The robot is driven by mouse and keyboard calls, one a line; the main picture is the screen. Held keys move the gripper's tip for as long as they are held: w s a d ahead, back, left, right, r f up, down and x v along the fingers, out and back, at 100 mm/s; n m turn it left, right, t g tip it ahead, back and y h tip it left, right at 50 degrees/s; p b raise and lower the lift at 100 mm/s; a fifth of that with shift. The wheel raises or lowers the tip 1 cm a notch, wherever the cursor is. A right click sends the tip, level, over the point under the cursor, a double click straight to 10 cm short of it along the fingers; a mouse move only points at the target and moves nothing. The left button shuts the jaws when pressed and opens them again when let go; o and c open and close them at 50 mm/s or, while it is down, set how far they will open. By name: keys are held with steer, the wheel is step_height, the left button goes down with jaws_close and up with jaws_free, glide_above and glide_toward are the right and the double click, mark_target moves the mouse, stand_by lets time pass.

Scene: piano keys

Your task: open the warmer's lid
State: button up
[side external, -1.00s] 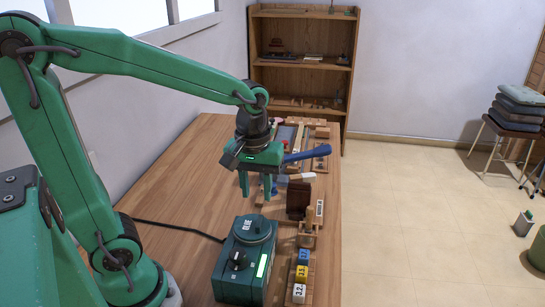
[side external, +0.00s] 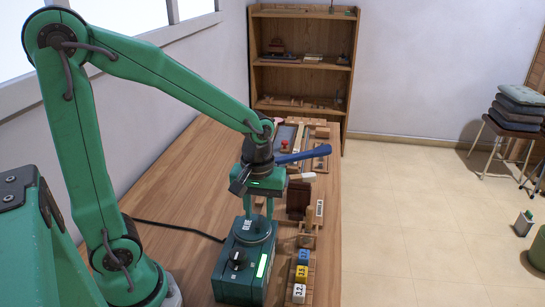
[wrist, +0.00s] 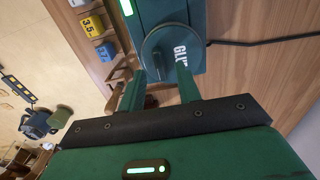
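The warmer is a dark green box (side external: 238,277) with a dial and a lit green strip on its front, standing on the wooden table. Its round grey-green lid (side external: 246,232), lettered "GLUE", lies closed on top. The lid also shows in the wrist view (wrist: 168,42), with a raised grip (wrist: 158,66) on it. My gripper (side external: 259,211) points down over the lid with its fingers apart and nothing between them that I can see held. In the wrist view its two fingers (wrist: 160,74) reach toward the lid, one on each side of the raised grip. I cannot tell whether they touch it.
Numbered blocks, blue (side external: 303,256), yellow (side external: 302,272) and white (side external: 299,292), stand in a wooden rack right of the warmer. A black cable (side external: 180,228) runs left across the table. Brown blocks and tools lie behind. The table's left part is clear.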

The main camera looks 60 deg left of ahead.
steer(key=shift+f, duration=1.15)
steer(key=shift+c, duration=0.2)
jaws_close()
steer(key=w+a, duration=0.5)
steer(key=shift+w+a, duration=0.2)
steer(key=shift+o, duration=0.2)
jaws_free()
